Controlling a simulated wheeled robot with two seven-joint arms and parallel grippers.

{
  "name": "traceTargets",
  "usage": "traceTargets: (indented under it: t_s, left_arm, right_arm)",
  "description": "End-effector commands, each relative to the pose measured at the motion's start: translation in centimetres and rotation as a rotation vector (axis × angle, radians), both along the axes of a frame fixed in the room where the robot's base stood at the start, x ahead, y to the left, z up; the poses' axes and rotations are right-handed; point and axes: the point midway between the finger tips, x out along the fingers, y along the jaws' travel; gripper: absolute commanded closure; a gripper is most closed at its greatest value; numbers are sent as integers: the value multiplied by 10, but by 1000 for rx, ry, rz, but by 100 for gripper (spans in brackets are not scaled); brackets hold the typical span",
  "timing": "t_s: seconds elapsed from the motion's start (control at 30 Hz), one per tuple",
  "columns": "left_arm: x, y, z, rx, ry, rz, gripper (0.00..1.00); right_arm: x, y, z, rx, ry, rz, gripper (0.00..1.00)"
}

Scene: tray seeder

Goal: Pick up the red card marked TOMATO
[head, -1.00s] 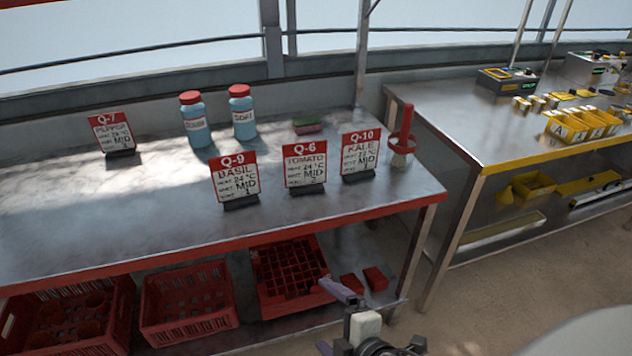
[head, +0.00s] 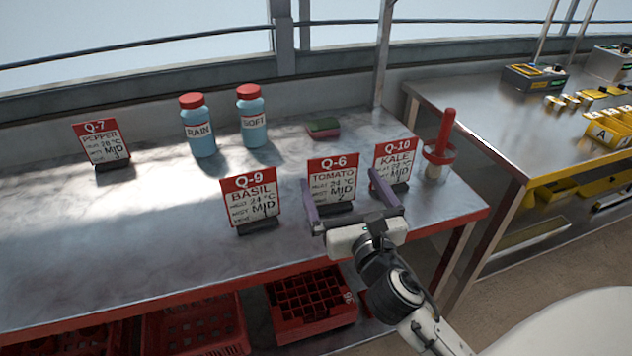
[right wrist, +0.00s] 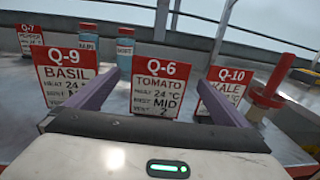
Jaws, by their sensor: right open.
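The red and white card marked TOMATO (head: 332,180), headed Q-6, stands upright in a dark foot near the bench's front edge. It also shows in the right wrist view (right wrist: 160,88), between the two fingers. My right gripper (head: 340,190) is open and empty in front of the card, its purple fingers spread to either side of it; I cannot tell whether they reach past its face. The right finger overlaps the KALE card (head: 394,162) in the head view. My left gripper is not in view.
The BASIL card (head: 250,198) stands close on the left, the PEPPER card (head: 100,143) farther left. Two blue bottles, RAIN (head: 199,128) and SOFT (head: 252,118), and a green and pink sponge (head: 323,128) are behind. A red-handled tool (head: 441,145) stands at right.

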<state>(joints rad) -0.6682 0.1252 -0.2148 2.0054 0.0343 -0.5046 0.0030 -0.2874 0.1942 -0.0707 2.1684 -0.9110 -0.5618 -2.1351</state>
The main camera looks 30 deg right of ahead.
Motion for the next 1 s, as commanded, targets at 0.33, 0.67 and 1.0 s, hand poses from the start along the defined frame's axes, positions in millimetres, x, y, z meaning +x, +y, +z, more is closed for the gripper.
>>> traceTargets:
  t_s: [0.33,0.67,1.0]
  left_arm:
    - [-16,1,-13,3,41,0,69]
    - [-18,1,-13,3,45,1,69]
    - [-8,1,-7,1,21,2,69]
  right_arm:
    - [43,-14,0,2,-1,1,0]
    - [77,-28,8,4,-3,0,0]
    - [97,-34,6,4,1,1,0]
